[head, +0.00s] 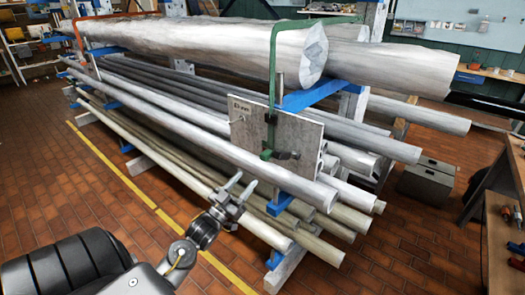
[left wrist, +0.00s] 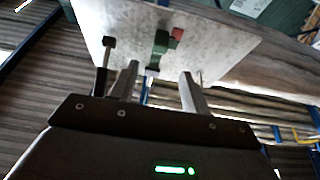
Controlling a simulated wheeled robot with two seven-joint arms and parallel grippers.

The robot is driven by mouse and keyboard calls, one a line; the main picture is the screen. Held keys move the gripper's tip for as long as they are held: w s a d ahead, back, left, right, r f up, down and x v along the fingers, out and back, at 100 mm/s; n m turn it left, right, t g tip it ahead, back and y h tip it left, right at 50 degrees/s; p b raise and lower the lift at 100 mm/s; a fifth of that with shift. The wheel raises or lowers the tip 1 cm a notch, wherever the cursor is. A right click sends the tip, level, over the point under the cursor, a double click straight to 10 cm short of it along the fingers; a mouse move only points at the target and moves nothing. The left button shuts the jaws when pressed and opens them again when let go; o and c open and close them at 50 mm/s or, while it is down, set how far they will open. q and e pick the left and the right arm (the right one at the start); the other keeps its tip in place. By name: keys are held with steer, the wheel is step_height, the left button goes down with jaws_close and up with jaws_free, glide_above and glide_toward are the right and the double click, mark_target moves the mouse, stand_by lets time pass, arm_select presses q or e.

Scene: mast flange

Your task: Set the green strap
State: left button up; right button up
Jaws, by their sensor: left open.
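The green strap (head: 271,95) runs across the top of the large grey pole at its near end, then straight down in front of a pale plate (head: 290,132). Its lower end has a dark fitting against the plate. In the left wrist view, a green piece with a red part (left wrist: 161,44) shows on the plate, beyond my fingers. My left gripper (head: 246,180) is open and empty, just below and left of the plate, apart from the strap. It also shows in the left wrist view (left wrist: 159,82), its two fingers spread. My right gripper is not in view.
Large poles (head: 190,40) lie on a rack with blue supports (head: 312,94); several thinner pipes (head: 200,115) lie below, close to my left gripper. A workbench (head: 500,240) with tools stands at the right. Brick floor (head: 60,190) is clear at the left.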

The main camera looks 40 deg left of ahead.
mark_target(262, 158)
arm_select(q)
steer(key=p+x, duration=0.3)
steer(key=x, duration=0.6)
steer(key=shift+w+r+p, duration=0.3)
steer(key=shift+w, duration=0.55)
steer(key=shift+r, duration=0.15)
jaws_close()
